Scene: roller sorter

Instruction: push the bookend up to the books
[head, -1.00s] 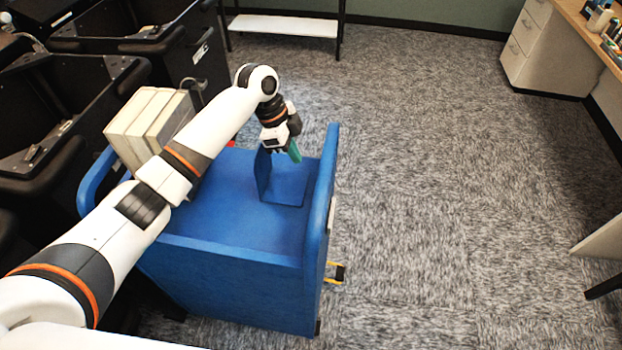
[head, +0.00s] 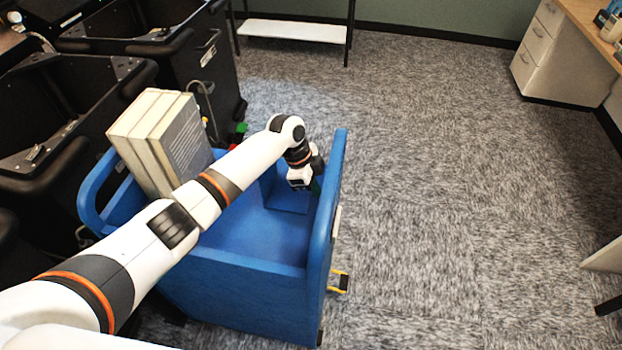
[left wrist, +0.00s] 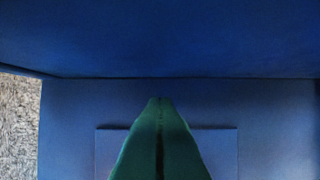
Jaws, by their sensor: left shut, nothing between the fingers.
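The blue bookend (head: 285,202) stands on the blue cart near its right end, its upright plate (head: 268,183) partly hidden by my left arm. Its flat base (left wrist: 218,152) also shows in the left wrist view. Grey-white books (head: 163,140) stand together at the cart's left end, with a wide gap between them and the bookend. My left gripper (head: 316,187) is shut and empty, low over the bookend's base, on the side away from the books. Its green fingers (left wrist: 160,110) point down in the left wrist view; contact cannot be told. My right gripper is not in view.
The cart's right end panel (head: 328,190) rises close beside my left gripper; a blue wall (left wrist: 160,40) fills the top of the left wrist view. Black bins (head: 180,60) stand behind and left of the cart.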

